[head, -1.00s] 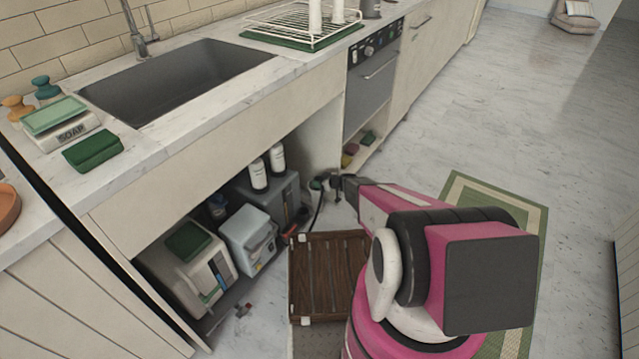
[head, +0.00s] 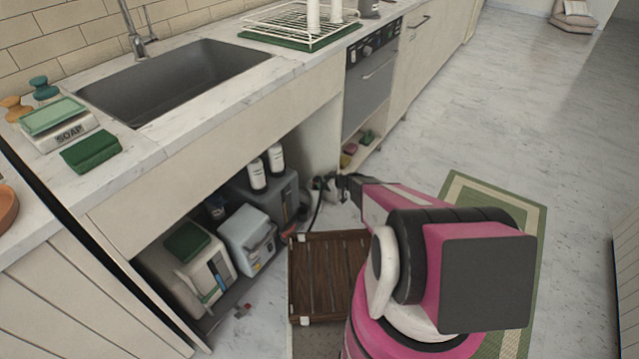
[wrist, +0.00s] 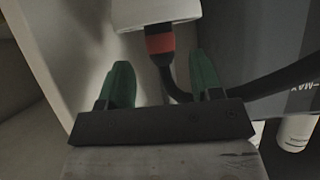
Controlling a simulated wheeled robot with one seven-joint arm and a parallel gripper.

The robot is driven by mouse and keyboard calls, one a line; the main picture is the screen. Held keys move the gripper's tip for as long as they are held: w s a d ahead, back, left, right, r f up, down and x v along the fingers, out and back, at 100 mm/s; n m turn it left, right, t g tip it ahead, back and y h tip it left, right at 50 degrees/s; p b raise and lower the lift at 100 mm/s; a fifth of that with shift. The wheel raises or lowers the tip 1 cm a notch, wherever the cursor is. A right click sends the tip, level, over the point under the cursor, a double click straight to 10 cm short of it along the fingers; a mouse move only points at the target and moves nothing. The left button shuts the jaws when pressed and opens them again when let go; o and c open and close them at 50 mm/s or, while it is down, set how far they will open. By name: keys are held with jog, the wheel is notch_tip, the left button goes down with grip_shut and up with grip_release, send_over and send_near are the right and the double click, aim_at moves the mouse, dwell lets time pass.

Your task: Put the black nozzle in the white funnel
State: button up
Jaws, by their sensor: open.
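In the wrist view, my gripper (wrist: 161,65) is open, its two green fingers apart. The black nozzle (wrist: 157,29) with its red-orange collar shows beyond and between the fingertips, with a visible gap on each side. Its end meets the white funnel (wrist: 150,12) at the top of the view; how deep it sits inside is hidden. A black hose runs from the nozzle, bending right. In the head view, my gripper (head: 338,183) is small at the right end of the open under-sink space, beside the white funnel (head: 328,190), with the hose (head: 317,212) hanging there.
A grey machine (head: 277,196) with two white bottles (head: 257,176) stands under the counter. Lighter boxes (head: 246,236) stand left of it. A dark slatted wooden rack (head: 328,270) lies on the floor in front. The counter edge is above my gripper. Floor to the right is open.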

jog(key=v, duration=0.8)
jog(key=s+a+r+m+g+h, duration=0.25)
jog(key=s+r+g, duration=0.25)
jog(key=s+r, duration=0.75)
jog(key=s+d+r+m+g+h, duration=0.1)
jog(key=s+d+r+m+h, duration=0.1)
jog(key=s+r, duration=0.4)
jog(key=s+d+r+m+g+h, duration=0.1)
jog(key=s+d+r+m+h, duration=0.2)
jog(key=r, duration=0.7)
jog(key=s+m+h, duration=0.2)
jog(key=m, duration=0.1)
jog(key=shift+s+g, duration=0.3)
jog(key=shift+s, duration=0.1)
